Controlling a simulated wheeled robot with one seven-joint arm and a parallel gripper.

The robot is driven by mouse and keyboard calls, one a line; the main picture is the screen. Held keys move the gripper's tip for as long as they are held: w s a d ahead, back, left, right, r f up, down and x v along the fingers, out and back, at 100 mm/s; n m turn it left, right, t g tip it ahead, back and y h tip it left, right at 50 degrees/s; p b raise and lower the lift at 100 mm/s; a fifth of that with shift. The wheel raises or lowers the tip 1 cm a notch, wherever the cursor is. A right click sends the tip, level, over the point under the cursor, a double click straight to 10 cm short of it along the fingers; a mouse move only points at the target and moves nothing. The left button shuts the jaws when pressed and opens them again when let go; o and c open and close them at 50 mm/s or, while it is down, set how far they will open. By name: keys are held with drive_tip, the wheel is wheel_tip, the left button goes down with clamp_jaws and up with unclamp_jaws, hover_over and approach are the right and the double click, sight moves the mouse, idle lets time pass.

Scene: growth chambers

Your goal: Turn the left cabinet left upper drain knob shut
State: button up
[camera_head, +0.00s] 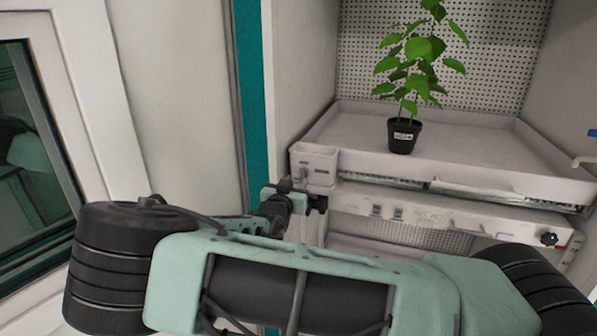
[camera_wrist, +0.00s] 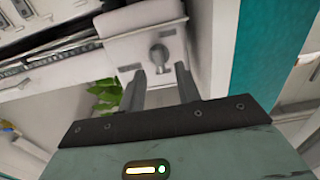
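The grey drain knob (camera_wrist: 158,56) sits on the face of a small pale box (camera_wrist: 150,24) in the wrist view. In the head view, the same box (camera_head: 317,160) is at the left front corner of the tray, and the knob (camera_head: 304,176) is partly hidden by my gripper. My gripper (camera_wrist: 160,78) is open and empty. Its two dark fingers point at the box face, with the fingertips just short of the knob and to either side of it. In the head view, my gripper (camera_head: 300,196) is just below the box. I cannot tell whether it touches.
A potted plant (camera_head: 403,136) stands on the pale tray (camera_head: 470,178) inside the cabinet. A lower panel (camera_head: 450,215) with a black knob (camera_head: 549,239) runs under the tray. A teal cabinet edge (camera_head: 254,90) is to the left. Green leaves (camera_wrist: 106,92) show in the wrist view.

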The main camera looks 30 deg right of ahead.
sight(300, 176)
drive_tip(key=shift+p+x, duration=0.55)
drive_tip(key=shift+x, duration=1.35)
drive_tip(key=c, duration=0.6)
